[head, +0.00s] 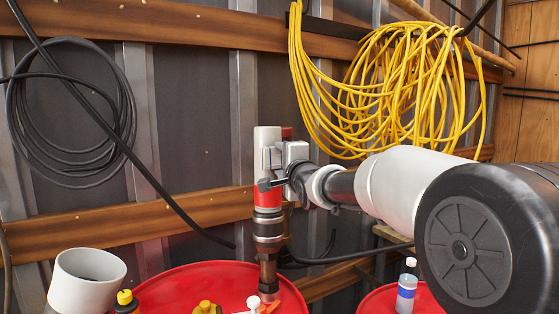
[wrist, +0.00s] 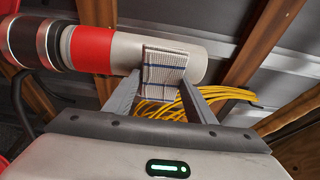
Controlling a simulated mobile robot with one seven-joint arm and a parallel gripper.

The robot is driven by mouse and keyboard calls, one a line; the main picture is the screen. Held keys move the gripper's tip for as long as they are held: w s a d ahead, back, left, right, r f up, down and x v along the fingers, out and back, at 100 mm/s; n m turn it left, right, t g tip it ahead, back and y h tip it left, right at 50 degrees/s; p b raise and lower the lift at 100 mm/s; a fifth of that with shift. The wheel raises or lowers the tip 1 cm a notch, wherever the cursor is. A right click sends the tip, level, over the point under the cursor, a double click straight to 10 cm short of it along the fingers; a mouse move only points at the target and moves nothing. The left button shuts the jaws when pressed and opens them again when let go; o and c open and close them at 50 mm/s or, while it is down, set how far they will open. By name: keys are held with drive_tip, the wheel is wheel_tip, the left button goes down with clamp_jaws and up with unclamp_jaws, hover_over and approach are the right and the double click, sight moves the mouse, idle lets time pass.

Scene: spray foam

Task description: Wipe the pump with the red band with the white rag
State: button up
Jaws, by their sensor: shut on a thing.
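The pump with the red band (head: 267,200) stands upright on a red drum, with a white upper tube and a dark lower part. In the wrist view the pump (wrist: 117,52) lies across the top, its red band to the left. The white rag (wrist: 164,68), checked with dark lines, lies against the white tube to the right of the band. My gripper (wrist: 162,88) is shut on the rag, its fingers at the rag's sides. In the head view my gripper (head: 272,170) is at the pump's upper part, partly hiding it.
A second red drum (head: 428,301) carries a clear bottle (head: 406,290). Yellow cable (head: 400,90) and black cable (head: 70,110) hang on the wall behind.

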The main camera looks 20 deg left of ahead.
drive_tip(key=s+d+b, duration=0.1)
drive_tip(key=s+d, duration=0.3)
drive_tip(key=shift+d+b, duration=0.3)
idle(0.4)
drive_tip(key=shift+s+d, duration=1)
drive_tip(key=shift+d, duration=0.1)
